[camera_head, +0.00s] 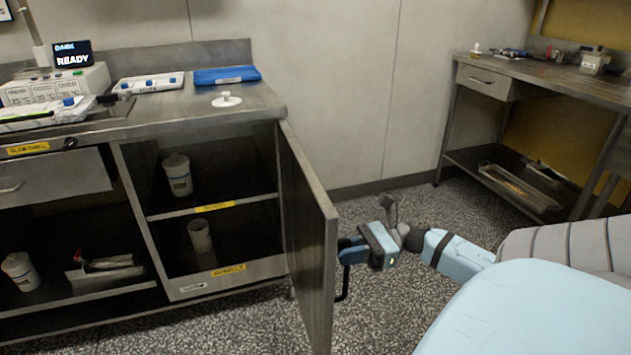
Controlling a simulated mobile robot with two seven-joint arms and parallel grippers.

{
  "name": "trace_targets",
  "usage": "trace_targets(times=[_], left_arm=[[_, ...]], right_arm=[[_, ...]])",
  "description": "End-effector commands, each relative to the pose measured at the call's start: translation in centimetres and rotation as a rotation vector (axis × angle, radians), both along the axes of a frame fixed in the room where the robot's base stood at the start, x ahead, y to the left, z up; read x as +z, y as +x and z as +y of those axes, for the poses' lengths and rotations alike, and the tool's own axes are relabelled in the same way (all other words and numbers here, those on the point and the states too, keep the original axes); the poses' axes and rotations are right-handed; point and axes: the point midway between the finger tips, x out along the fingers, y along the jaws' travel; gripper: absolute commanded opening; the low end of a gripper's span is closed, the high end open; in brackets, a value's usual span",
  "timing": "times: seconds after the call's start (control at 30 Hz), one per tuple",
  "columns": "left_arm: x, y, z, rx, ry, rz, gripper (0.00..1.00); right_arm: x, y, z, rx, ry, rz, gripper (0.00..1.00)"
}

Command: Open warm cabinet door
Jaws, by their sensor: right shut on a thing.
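The cabinet door (312,230) is a grey metal panel hinged at the right side of the open cabinet (160,250). It stands swung well out from the front, so the inside shows. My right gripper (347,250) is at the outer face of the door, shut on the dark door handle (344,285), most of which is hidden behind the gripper. Inside the cabinet, a white lidded tub (178,175) stands on the upper shelf and a pale cup (200,236) on the lower level. My left gripper is not in view.
The counter (180,116) above holds a blue folded cloth (227,75), a white tray (150,83) and a device with a READY screen (73,54). Speckled floor (400,310) is open right of the door. A second bench (555,80) stands at the back right.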

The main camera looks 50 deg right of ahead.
Motion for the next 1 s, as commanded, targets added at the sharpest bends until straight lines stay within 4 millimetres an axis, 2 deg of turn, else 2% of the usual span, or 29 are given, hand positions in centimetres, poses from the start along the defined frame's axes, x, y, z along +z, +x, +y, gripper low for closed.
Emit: trace_targets(times=[0.1, 0.3, 0.73, 0.77, 0.83, 1.0], left_arm=[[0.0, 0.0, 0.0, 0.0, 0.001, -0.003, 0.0], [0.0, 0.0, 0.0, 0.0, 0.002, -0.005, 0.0], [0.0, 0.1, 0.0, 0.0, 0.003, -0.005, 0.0], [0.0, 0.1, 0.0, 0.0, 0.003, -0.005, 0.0], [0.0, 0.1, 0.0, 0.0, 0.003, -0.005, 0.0], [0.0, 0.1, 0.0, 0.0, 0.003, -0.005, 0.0]], right_arm=[[-0.1, -0.9, -1.6, -0.001, 0.001, 0.004, 0.0], [-0.1, -1.5, -2.9, 0.001, 0.002, 0.003, 0.0], [-0.1, -1.6, -3.1, 0.001, 0.002, 0.002, 0.0], [-0.1, -1.6, -3.1, 0.001, 0.002, 0.002, 0.21], [-0.1, -1.6, -3.1, 0.0, 0.002, 0.002, 0.38], [-0.1, -1.6, -3.2, 0.0, 0.001, 0.002, 0.39]])
